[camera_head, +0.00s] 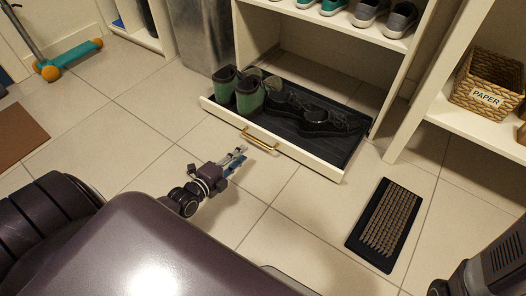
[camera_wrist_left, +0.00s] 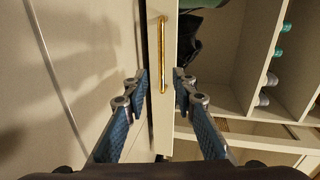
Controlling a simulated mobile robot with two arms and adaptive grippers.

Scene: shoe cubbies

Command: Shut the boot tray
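The boot tray (camera_head: 308,159) is pulled out from under the shoe cubby, with a cream front panel, a dark inside and a brass bar handle (camera_head: 259,139). Green boots (camera_head: 248,92) and dark shoes (camera_head: 325,120) sit in it. My left gripper (camera_head: 240,153) is just in front of the tray front, near the handle. In the left wrist view its blue-padded fingers (camera_wrist_left: 160,85) are open and apart, with the front panel (camera_wrist_left: 163,125) and handle (camera_wrist_left: 162,60) showing between and beyond them. I cannot tell whether they touch. My right gripper is not visible; only part of the arm shows at bottom right.
Shoes stand on the shelf (camera_head: 335,24) above the tray. A black mat with tan ridges (camera_head: 385,222) lies on the floor to the right. A wicker paper basket (camera_head: 488,85) sits on the right shelf. A scooter (camera_head: 50,65) stands at far left. Floor in front is mostly clear.

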